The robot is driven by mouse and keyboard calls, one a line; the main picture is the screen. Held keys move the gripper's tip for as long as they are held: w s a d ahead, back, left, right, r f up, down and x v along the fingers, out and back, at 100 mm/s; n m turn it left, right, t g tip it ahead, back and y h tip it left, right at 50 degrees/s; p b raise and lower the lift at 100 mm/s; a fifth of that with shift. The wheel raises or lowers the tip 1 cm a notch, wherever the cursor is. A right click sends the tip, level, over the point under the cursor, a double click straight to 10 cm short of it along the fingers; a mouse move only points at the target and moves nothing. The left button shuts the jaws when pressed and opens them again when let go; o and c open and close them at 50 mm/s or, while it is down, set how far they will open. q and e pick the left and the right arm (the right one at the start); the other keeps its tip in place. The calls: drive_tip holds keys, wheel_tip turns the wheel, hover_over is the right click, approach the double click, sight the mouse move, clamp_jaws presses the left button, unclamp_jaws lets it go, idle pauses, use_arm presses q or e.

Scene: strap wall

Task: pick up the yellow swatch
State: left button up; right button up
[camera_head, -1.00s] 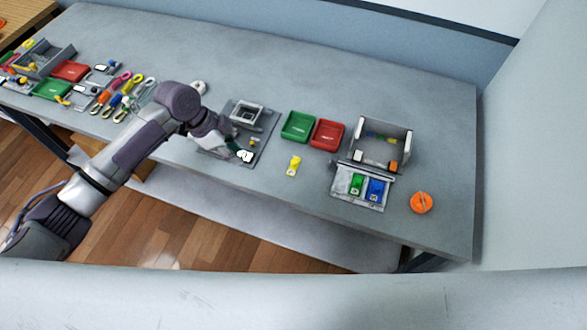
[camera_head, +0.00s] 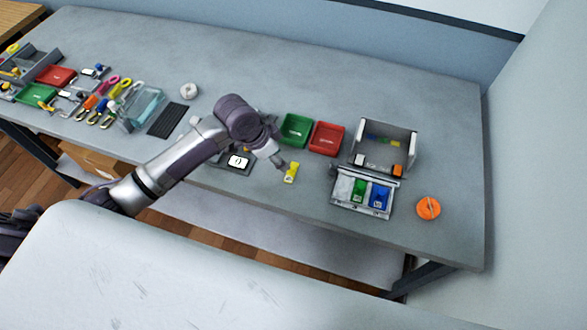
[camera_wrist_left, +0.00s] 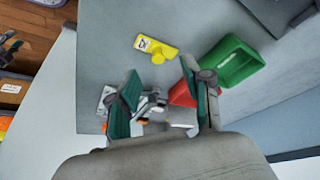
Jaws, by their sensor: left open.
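The yellow swatch (camera_head: 291,173) lies flat on the grey table, in front of the green and red trays. It has a white label at one end. It also shows in the left wrist view (camera_wrist_left: 158,49), beyond the fingertips and near the table edge. My left gripper (camera_head: 280,163) is just left of the swatch in the head view. In the left wrist view its two green-padded fingers (camera_wrist_left: 160,88) are spread with nothing gripped between them. Whether a fingertip touches the swatch I cannot tell. My right gripper is not in view.
A green tray (camera_head: 296,130) and a red tray (camera_head: 327,138) stand behind the swatch. To the right are a grey bin (camera_head: 384,146), a holder with green and blue swatches (camera_head: 363,194) and an orange roll (camera_head: 428,208). Table between swatch and holder is clear.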

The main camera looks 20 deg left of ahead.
sight(291, 170)
use_arm(q)
drive_tip(key=shift+x, duration=1)
drive_tip(key=shift+w+d+f+p, duration=0.15)
drive_tip(key=shift+d+f+p, duration=0.2)
drive_tip(key=shift+f+p, duration=0.1)
drive_tip(key=p+x, duration=0.1)
drive_tip(key=x, duration=0.2)
drive_tip(key=shift+d+f, duration=0.2)
drive_tip(key=shift+w+f, duration=0.15)
drive_tip(key=shift+f, duration=0.2)
clamp_jaws()
